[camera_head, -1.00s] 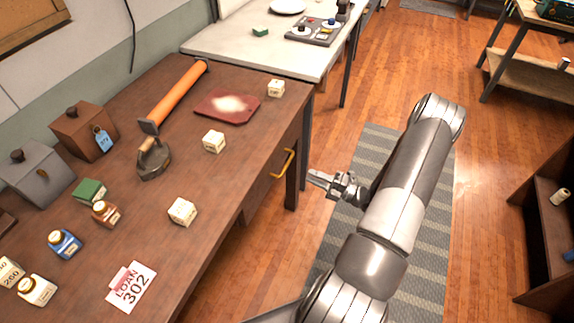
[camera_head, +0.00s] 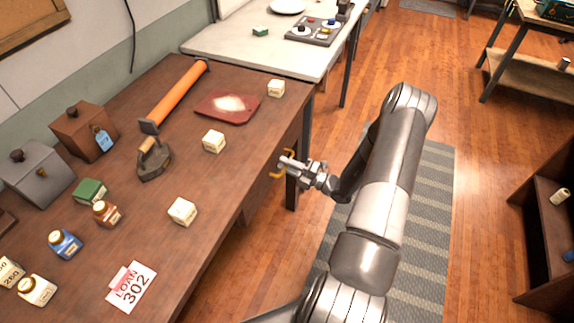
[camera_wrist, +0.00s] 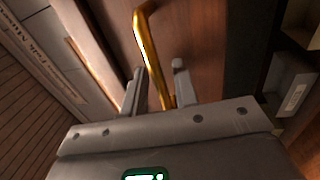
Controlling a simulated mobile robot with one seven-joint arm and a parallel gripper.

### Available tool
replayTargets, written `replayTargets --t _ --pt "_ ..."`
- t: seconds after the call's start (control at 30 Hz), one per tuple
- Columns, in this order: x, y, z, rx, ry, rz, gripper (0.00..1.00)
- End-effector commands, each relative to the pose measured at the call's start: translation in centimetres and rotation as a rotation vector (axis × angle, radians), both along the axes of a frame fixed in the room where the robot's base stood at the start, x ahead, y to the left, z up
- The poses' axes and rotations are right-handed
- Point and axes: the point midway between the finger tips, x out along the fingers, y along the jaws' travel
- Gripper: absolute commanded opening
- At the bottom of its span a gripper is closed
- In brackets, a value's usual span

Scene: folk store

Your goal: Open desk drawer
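The brown wooden desk (camera_head: 95,210) has a drawer (camera_head: 257,192) in its right-hand side, which looks closed. Its gold handle (camera_head: 276,176) is partly hidden behind my gripper (camera_head: 284,163) in the head view. In the wrist view the gold handle (camera_wrist: 150,50) runs down between the two fingers of my gripper (camera_wrist: 158,85), one on each side. The fingers are open, with a visible gap between the handle and the right finger. The left finger is close to the handle; contact cannot be told. The drawer front (camera_wrist: 205,50) lies just beyond the fingertips.
A white table (camera_head: 235,45) stands behind. A striped rug (camera_head: 425,240) and open floor lie right of the desk.

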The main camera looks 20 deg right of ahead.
Motion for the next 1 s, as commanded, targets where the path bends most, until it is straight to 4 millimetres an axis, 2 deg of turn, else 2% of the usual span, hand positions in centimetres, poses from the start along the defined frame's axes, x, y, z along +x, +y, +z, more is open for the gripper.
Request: replayTargets --t 0.17,0.5,1.0 --pt "-0.01 -0.01 0.0 0.0 0.0 0.0 0.27" --pt "-0.03 -0.01 -0.01 0.0 0.0 0.001 0.0" --pt "-0.16 -0.14 -0.01 0.0 0.0 0.0 0.0"
